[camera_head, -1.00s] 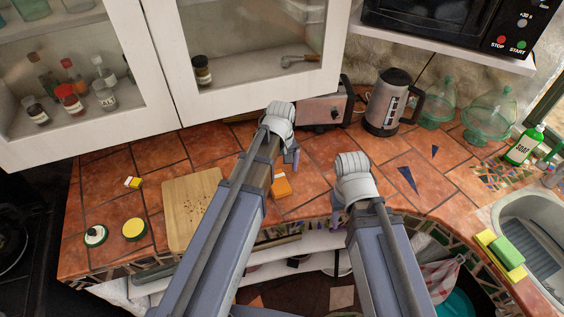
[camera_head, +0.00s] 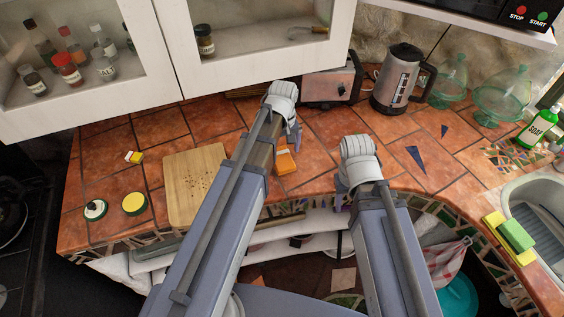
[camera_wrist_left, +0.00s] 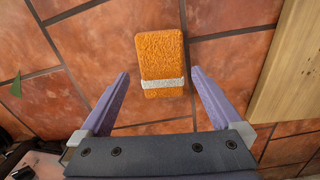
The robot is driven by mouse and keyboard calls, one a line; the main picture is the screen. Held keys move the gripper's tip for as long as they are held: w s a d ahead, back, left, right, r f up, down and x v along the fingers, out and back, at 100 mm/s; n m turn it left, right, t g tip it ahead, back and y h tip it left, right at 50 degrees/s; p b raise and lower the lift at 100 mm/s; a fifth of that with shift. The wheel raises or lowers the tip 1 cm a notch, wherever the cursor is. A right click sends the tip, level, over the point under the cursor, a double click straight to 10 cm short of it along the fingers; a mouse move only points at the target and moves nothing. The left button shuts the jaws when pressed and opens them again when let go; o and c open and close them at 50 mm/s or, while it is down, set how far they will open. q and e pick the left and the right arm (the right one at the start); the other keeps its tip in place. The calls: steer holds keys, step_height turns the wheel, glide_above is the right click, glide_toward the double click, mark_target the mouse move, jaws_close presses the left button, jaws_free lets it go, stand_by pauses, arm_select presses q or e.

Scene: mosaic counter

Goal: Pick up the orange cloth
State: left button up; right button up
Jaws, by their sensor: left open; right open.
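The orange cloth (camera_head: 286,161) lies on the tiled counter, partly hidden behind my left gripper in the head view. In the left wrist view the orange cloth (camera_wrist_left: 161,62) is a flat rounded rectangle with a pale band near its lower end. My left gripper (camera_wrist_left: 160,84) is open, its two fingers apart on either side of the cloth's lower end in that view. The cloth is not gripped. In the head view my left gripper (camera_head: 292,138) is over the counter beside the cloth. My right gripper (camera_head: 343,200) is near the counter's front edge, its fingers mostly hidden by the wrist.
A wooden cutting board (camera_head: 183,205) lies left of the cloth. A toaster (camera_head: 334,86) and a kettle (camera_head: 396,80) stand behind. White cabinets (camera_head: 250,65) hang over the back. The counter right of the cloth is mostly clear.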

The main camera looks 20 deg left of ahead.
mark_target(283, 158)
arm_select(q)
step_height(283, 158, down, 4)
steer(key=b, duration=0.3)
steer(key=shift+a, duration=0.15)
steer(key=shift+r, duration=0.1)
steer(key=shift+c, duration=0.2)
steer(key=c, duration=1.1)
steer(key=shift+r, duration=0.15)
step_height(283, 158, up, 10)
steer(key=p, duration=1)
